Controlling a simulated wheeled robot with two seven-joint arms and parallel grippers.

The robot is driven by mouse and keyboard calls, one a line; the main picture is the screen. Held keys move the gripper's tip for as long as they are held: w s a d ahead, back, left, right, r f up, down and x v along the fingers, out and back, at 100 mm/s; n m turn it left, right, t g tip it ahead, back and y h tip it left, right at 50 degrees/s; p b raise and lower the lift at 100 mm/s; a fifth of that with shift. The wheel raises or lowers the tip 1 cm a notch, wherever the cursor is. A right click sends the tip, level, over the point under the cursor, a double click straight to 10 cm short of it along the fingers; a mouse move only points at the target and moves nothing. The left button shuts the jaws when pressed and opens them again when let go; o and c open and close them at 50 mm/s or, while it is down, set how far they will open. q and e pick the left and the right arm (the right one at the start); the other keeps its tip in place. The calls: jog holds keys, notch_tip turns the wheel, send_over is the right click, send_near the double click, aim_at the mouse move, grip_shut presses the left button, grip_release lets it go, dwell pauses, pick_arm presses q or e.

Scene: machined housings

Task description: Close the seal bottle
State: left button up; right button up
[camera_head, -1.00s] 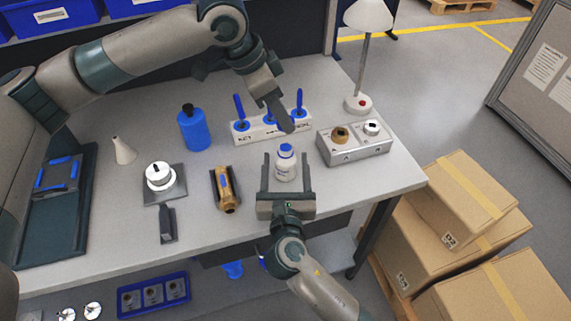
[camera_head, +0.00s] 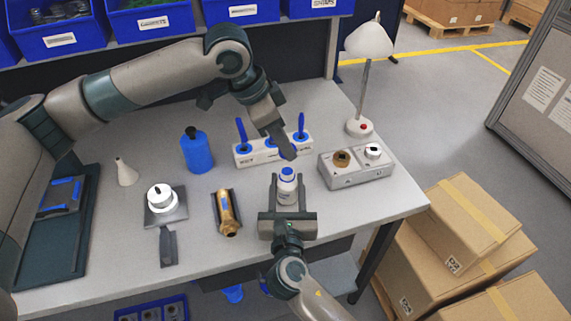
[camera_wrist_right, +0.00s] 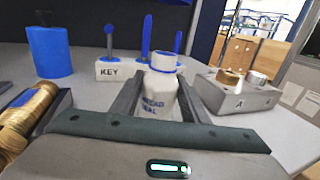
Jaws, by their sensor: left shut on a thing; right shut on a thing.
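The seal bottle (camera_head: 287,187) is small and white, with blue at its top. It stands upright between the fingers of my right gripper (camera_head: 287,197), which is shut on it. In the right wrist view the bottle (camera_wrist_right: 164,100) shows dark lettering, partly hidden low down, and a blue-rimmed top. My left gripper (camera_head: 290,154) comes down from the upper left, just above and behind the bottle top in the picture. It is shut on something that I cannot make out. Whether a separate cap sits on the bottle is unclear.
A white rack (camera_head: 243,158) with blue-handled tools stands behind the bottle. A grey two-socket block (camera_head: 357,176) is to the right, near a lamp (camera_head: 360,127). A brass part in a holder (camera_head: 228,215) and a blue bottle (camera_head: 196,153) are to the left. Bare table lies between.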

aim_at(288, 171)
pick_arm(q)
jog(key=shift+f, duration=2)
jog(key=shift+f, duration=0.1)
jog(key=shift+f, duration=0.8)
jog(key=shift+f, duration=0.6)
